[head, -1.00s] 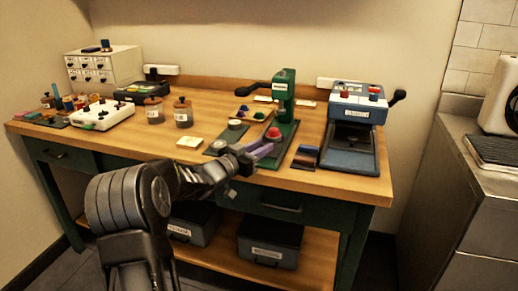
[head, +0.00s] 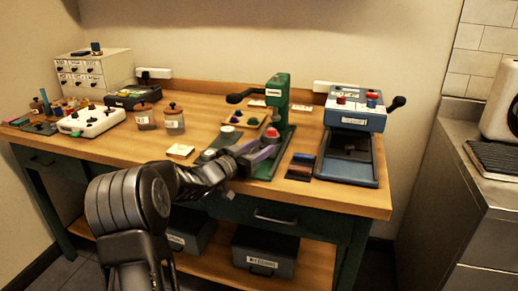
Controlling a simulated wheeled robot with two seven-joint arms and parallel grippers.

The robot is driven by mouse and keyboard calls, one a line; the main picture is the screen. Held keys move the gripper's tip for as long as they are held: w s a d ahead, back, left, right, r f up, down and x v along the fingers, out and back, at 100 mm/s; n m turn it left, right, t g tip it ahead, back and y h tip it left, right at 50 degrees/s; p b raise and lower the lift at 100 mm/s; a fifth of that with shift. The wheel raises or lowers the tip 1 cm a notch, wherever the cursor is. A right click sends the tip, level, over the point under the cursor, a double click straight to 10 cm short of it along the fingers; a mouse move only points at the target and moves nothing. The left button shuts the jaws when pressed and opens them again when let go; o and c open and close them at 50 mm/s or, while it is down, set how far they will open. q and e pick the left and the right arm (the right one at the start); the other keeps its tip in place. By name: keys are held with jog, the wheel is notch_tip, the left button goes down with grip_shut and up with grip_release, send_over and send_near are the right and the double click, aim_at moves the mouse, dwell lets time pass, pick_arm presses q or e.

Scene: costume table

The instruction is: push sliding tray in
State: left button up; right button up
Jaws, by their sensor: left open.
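The green press (head: 277,100) stands on the workbench, right of the middle, with a dark lever pointing left. A red round piece (head: 272,133) sits low in front of its column, on what looks like its sliding tray; the tray itself is mostly hidden by my gripper. My left gripper (head: 262,152) is open, its purple-grey fingers just in front of the red piece, over the green base (head: 265,171). I cannot tell whether they touch the tray. Two round pads (head: 228,134) lie left of the fingers. My right gripper is out of view.
A blue machine (head: 354,112) with a dark lever and low front bed stands at right. Two jars (head: 173,118), a white button box (head: 90,120) and a drawer cabinet (head: 95,72) stand left.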

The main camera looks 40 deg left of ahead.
pick_arm(q)
jog(key=shift+s, duration=0.1)
jog(key=s, duration=0.7)
jog(key=shift+s+a, duration=0.2)
jog(key=shift+s, duration=0.15)
jog(key=shift+o, duration=0.2)
